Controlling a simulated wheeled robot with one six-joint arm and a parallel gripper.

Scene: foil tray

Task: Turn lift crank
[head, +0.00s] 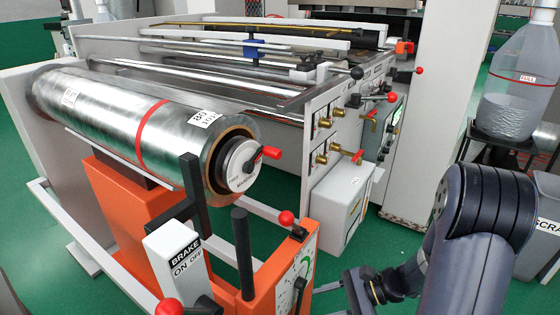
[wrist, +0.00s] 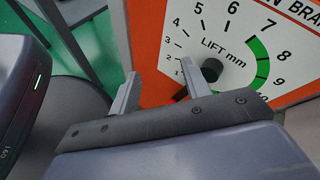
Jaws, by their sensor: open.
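My gripper (head: 362,288) is at the lower right of the head view, to the right of the orange lift stand (head: 268,284). In the wrist view its two fingers (wrist: 160,70) are apart with nothing held between them. The stand's white LIFT mm dial (wrist: 225,45) fills the upper right of the wrist view. A black hub (wrist: 211,70) sits on the dial beside the right finger, which hides part of the scale. In the head view a black handle (head: 300,287) shows in front of the dial. I cannot tell for certain which part is the lift crank.
A foil roll (head: 100,105) lies above the stand. A grey box (head: 342,195) stands behind. Green floor (head: 395,240) is open between stand and machine.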

